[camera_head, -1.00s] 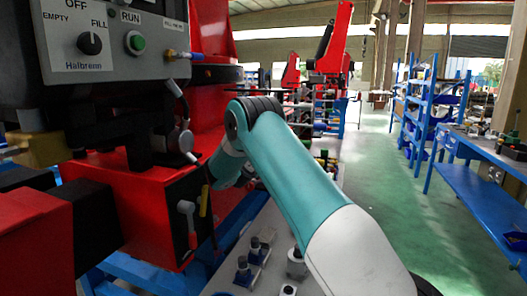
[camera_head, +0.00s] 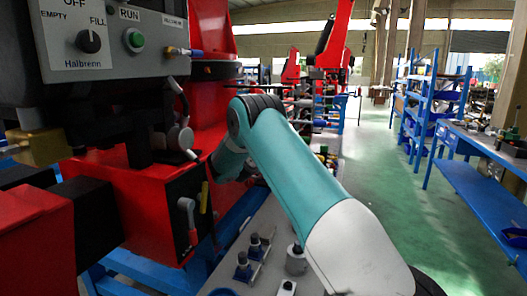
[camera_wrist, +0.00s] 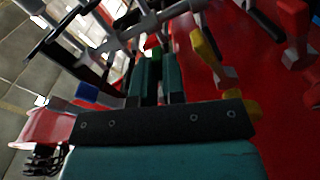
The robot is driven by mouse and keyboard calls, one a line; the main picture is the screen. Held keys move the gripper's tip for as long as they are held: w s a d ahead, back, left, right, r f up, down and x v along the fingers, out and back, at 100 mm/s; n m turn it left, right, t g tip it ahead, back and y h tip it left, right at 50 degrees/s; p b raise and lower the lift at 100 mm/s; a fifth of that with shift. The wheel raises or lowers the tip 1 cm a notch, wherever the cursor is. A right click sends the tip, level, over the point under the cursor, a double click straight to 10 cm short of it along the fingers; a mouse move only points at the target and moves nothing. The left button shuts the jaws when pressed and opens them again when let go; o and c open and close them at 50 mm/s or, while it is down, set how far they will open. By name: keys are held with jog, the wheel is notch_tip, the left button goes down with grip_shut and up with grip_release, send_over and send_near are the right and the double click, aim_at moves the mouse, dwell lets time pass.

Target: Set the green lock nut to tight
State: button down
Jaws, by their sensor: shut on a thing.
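The green lock nut (camera_wrist: 153,53) shows as a small green patch in the wrist view, between the tips of my two teal fingers. My gripper (camera_wrist: 156,62) is shut on it. The fingers hide most of the nut, so its setting cannot be read. Dark and grey rods pass just beyond the fingertips. In the head view my gripper and the nut are hidden behind my own arm and the red machine.
A yellow lever (camera_wrist: 206,52) stands close to the right of my fingers, before a red panel (camera_wrist: 275,75). In the head view, a control box (camera_head: 115,38) hangs at upper left, above a silver lever (camera_head: 187,210). The green floor (camera_head: 390,215) at right is clear.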

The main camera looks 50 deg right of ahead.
jog(key=shift+r+n+p, duration=0.5)
jog(key=shift+n+p, duration=0.35)
jog(key=shift+n, duration=0.3)
jog(key=shift+r+n+p, duration=0.55)
jog(key=shift+n+p, duration=0.25)
jog(key=shift+n, duration=0.4)
jog(key=shift+r+n+p, duration=0.5)
jog(key=shift+n+p, duration=0.35)
jog(key=shift+n, duration=0.3)
jog(key=c, duration=1.2)
grip_release()
